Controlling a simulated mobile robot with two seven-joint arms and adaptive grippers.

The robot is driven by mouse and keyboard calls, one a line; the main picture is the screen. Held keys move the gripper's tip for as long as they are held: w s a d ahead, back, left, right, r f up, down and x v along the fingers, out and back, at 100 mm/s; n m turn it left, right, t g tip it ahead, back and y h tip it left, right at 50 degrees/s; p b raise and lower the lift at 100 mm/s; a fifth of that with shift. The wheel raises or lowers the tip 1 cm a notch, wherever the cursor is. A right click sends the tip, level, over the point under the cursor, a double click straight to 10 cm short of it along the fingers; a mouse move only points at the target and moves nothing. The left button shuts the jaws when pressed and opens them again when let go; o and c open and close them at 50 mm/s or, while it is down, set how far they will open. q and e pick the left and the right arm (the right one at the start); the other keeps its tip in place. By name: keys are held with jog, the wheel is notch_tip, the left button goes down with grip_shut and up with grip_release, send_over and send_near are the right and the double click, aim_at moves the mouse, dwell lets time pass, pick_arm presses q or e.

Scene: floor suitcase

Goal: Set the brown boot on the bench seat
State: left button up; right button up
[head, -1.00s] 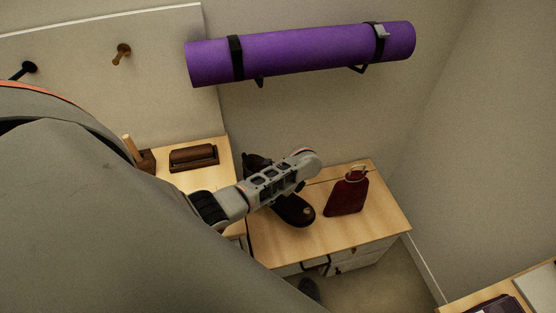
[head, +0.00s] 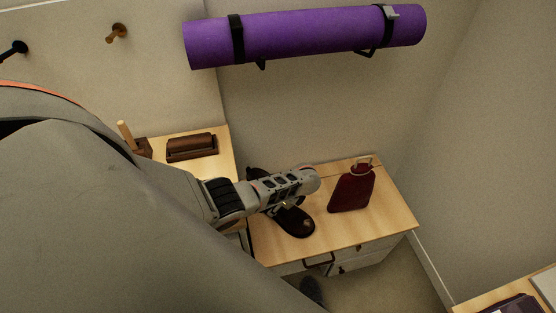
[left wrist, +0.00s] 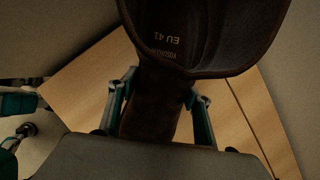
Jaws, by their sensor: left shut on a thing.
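The brown boot (head: 296,222) is over the wooden bench seat (head: 350,232), its dark toe pointing down and right in the head view. Part of it is hidden behind my left gripper (head: 287,203). In the left wrist view the boot (left wrist: 205,45) fills the top, with its opening and "EU 41" lettering showing. The fingers of my left gripper (left wrist: 160,95) stand on both sides of the boot's upright part and are shut on it. I cannot tell whether the sole touches the seat.
A dark red flask-like bottle (head: 352,188) stands on the seat right of the boot. A brown brush-like block (head: 191,146) lies on the wooden top at left. A purple rolled mat (head: 300,35) hangs on the wall above. The seat's front right is clear.

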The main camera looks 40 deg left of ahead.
pick_arm(q)
jog(key=shift+w+r, duration=0.1)
jog(key=o, duration=1.4)
jog(key=shift+o, duration=1.1)
